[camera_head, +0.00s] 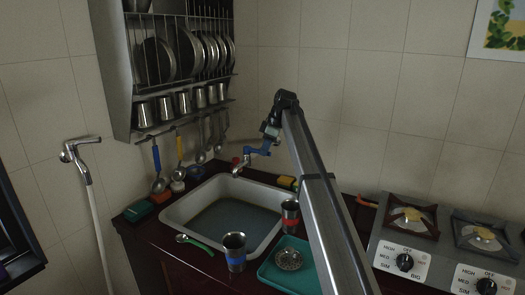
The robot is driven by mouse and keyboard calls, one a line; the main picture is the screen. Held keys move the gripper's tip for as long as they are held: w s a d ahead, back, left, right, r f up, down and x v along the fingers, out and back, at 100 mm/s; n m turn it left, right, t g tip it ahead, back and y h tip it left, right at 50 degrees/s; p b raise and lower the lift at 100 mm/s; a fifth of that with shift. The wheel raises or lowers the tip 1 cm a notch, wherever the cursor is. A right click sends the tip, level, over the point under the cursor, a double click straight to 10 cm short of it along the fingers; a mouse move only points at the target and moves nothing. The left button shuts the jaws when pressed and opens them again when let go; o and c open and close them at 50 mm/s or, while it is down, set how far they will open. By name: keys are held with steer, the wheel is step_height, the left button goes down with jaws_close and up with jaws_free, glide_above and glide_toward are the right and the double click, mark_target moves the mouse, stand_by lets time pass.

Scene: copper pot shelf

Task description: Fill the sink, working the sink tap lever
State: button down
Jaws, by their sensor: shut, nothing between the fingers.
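The white-rimmed sink (177,212) is set in the dark red counter. Its inside shows a flat grey-blue surface that looks like standing water; I cannot tell how deep it is. The sink tap (239,164) is at the sink's back right, its spout over the basin. A blue lever (258,151) shows at the tap, on its right. My gripper (268,136) is shut and empty, just above the blue lever. I cannot tell whether it touches the lever. No stream from the spout is clear at this size.
A steel cup (235,251), another cup (290,216) and a green-handled spoon (195,243) are near the sink. A teal tray (269,275) holds a strainer. A stove (440,250) is at right. A dish rack (180,75) hangs above, with ladles below.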

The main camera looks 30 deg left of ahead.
steer(key=shift+w+d+n, duration=0.1)
steer(key=shift+w+n, duration=0.2)
steer(key=shift+w, duration=0.25)
steer(key=shift+s, duration=0.1)
